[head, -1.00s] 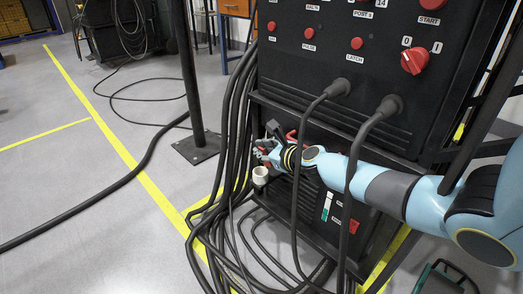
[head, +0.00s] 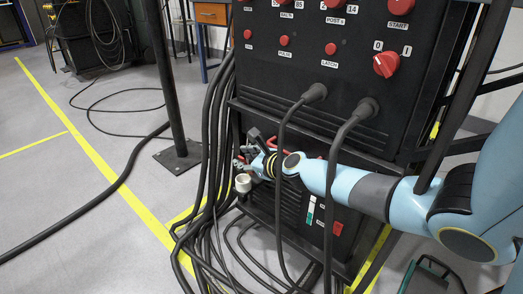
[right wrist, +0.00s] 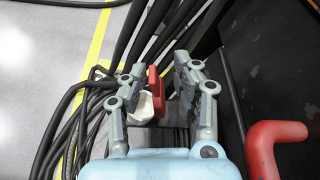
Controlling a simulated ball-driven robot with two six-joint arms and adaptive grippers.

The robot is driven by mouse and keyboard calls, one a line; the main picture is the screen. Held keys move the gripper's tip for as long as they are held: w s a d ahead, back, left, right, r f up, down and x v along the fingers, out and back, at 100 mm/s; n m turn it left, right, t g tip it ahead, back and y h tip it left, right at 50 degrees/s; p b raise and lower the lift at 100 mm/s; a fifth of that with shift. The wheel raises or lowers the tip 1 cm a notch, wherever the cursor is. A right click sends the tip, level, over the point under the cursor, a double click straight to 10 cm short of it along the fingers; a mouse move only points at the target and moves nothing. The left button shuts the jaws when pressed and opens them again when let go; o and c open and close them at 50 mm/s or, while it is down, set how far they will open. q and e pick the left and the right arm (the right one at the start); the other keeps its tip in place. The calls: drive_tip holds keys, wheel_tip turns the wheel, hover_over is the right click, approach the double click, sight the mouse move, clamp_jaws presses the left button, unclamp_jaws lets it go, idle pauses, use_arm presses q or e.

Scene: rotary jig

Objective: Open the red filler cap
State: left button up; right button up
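The red filler cap (right wrist: 154,88) shows in the right wrist view as a narrow upright red grip, with a round white neck (right wrist: 143,108) beside and below it. In the head view the white neck (head: 243,184) sticks out at the cabinet's lower left; the cap is too small to make out there. My right gripper (right wrist: 158,62) is open, with one finger on each side of the red grip. A gap shows on the right finger's side; I cannot tell whether the left finger touches. In the head view the right gripper (head: 243,165) is just above the neck. My left gripper is not in view.
A black cabinet (head: 300,92) with red knobs stands in front. Thick black cables (head: 208,150) hang at its left, and two plugged cables (head: 334,160) hang across its front near my right arm. A red pipe (right wrist: 272,148) lies right of the gripper.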

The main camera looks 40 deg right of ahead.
drive_tip(key=s, duration=1.2)
drive_tip(key=shift+s+a, duration=0.3)
drive_tip(key=shift+s, duration=0.1)
drive_tip(key=shift+r, duration=0.1)
